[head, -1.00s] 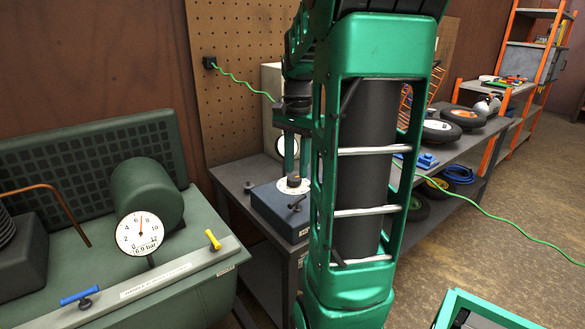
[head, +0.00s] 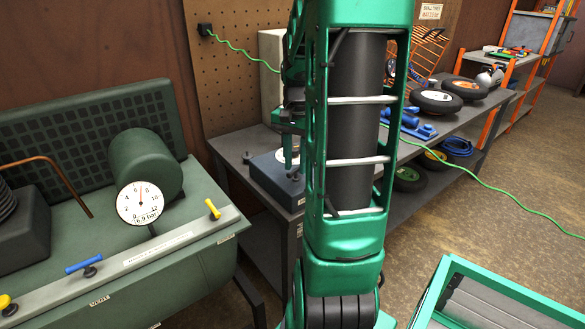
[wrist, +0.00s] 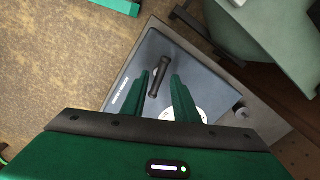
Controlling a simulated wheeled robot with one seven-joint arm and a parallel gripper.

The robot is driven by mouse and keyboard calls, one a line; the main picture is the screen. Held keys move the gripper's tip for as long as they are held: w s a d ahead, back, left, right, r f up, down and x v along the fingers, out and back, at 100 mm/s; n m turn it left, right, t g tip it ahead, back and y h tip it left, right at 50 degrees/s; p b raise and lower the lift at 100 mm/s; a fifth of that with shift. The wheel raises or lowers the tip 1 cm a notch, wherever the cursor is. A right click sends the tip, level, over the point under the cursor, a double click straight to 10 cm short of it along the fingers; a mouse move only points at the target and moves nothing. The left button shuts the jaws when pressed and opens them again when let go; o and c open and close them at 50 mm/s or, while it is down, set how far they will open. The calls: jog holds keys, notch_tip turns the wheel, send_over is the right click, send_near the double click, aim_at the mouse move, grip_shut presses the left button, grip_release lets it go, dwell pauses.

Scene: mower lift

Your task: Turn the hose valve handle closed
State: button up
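A blue-grey box (head: 270,182) stands on the grey bench behind my arm. It carries a dark bar-shaped handle (wrist: 159,76) and a white dial, partly hidden by a finger in the wrist view. My gripper (wrist: 160,82) is open over the box, its two green fingers apart on either side of the handle's near end; contact cannot be told. On the green tank unit (head: 200,255) at left are a blue handle (head: 84,263), a yellow handle (head: 213,209) and another yellow one (head: 5,302) at the picture edge. I cannot tell from the labels which is the hose valve.
A round gauge (head: 140,202) on the tank unit reads about 6.9 bar. The bench (head: 237,147) continues right, with wheels (head: 436,101) and blue parts on it. A green-framed cart (head: 450,275) stands at lower right. Open floor lies at right.

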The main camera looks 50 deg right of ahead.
jog(key=shift+f, duration=1)
grip_shut()
jog(key=shift+w+r, duration=0.1)
dwell(0.4)
grip_release()
